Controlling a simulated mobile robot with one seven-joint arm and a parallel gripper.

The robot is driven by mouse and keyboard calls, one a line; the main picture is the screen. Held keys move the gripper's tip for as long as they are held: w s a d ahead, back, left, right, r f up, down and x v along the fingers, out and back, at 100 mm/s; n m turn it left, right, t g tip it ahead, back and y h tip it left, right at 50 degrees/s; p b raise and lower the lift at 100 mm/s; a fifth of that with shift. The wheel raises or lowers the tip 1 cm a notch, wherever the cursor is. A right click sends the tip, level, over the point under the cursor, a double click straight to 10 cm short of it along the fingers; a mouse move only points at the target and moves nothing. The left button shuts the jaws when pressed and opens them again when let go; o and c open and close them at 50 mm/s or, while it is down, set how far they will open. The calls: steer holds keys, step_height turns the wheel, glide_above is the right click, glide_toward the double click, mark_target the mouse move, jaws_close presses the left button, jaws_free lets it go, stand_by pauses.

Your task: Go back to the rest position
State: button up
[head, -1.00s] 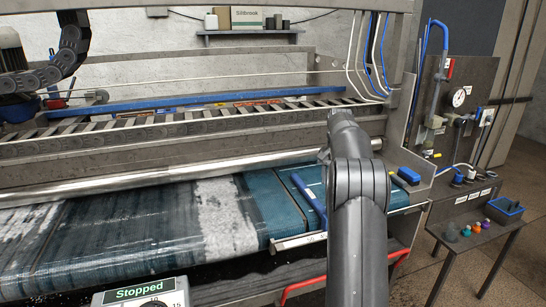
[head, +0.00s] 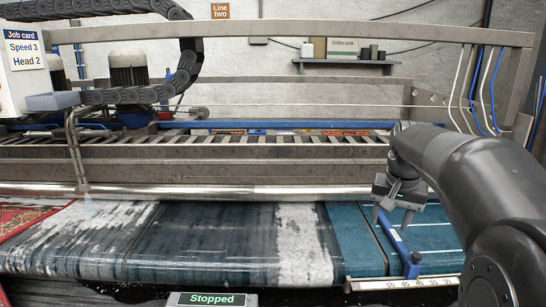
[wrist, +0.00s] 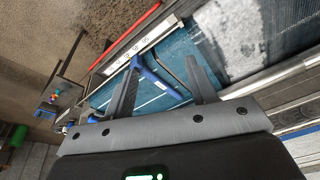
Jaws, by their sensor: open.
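My gripper (head: 394,212) is open and empty at the right of the head view, above the teal belt end of the rug scrubber (head: 440,240). I cannot tell from these views whether the fingers touch the tool.
A wet, partly foamy rug (head: 220,240) lies along the belt, with a red patterned rug (head: 22,217) at far left. A steel roller (head: 240,189) and frame run behind. A sign reads "Stopped" (head: 212,299). A job card (head: 24,50) hangs upper left.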

steer(key=s+a+f+n+t, duration=0.1)
steer(key=s+a, duration=0.3)
steer(key=s, duration=0.4)
steer(key=s+a+f+n+t, duration=0.1)
steer(key=s+a+f, duration=0.3)
steer(key=s, duration=0.4)
steer(key=s+a+f+n, duration=0.2)
steer(key=s+a+f, duration=0.1)
steer(key=s, duration=0.5)
steer(key=shift+a+n+t+y, duration=0.3)
steer(key=shift+a+n+t, duration=0.1)
steer(key=shift+a, duration=0.15)
steer(key=shift+r, duration=0.1)
